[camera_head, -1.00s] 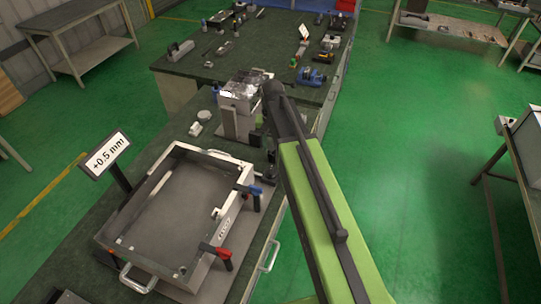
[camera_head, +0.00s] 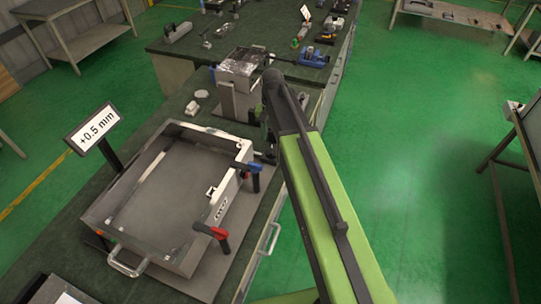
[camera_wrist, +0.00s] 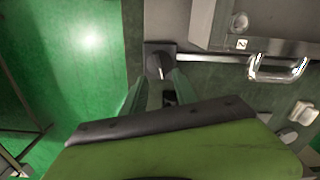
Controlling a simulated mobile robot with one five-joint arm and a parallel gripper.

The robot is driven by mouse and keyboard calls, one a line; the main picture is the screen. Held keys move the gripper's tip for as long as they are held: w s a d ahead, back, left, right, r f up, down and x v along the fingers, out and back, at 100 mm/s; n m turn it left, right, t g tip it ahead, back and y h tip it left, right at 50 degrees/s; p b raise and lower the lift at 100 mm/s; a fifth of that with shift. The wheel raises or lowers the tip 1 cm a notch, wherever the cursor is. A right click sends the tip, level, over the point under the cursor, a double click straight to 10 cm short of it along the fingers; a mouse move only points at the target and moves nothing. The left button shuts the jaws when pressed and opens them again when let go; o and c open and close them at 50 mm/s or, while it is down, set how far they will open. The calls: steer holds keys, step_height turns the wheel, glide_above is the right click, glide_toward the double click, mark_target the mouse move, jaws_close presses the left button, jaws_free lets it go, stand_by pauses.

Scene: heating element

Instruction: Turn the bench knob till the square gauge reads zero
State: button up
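The square gauge display (camera_head: 93,128) stands on a post left of the metal tray and reads +0.5 mm. In the wrist view, a round dark knob (camera_wrist: 158,65) sits on a dark square block, close beyond my fingertips. My gripper (camera_wrist: 158,76) is open, with one finger to each side of the knob's line. I cannot tell whether either finger touches the knob. In the head view, my arm hides most of the gripper, and the knob is hard to make out near the tray's far right corner.
A shallow metal tray (camera_head: 218,147) with handles lies on the bench. A blue-handled clamp (camera_head: 253,167) and a red-handled clamp (camera_head: 211,231) stand along its right side. A foil-topped block (camera_head: 241,62) stands beyond.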

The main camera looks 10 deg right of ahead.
mark_target(271, 149)
step_height(271, 149, down, 7)
steer(key=b, duration=0.5)
steer(key=shift+r, duration=0.25)
steer(key=shift+c, duration=0.4)
jaws_close()
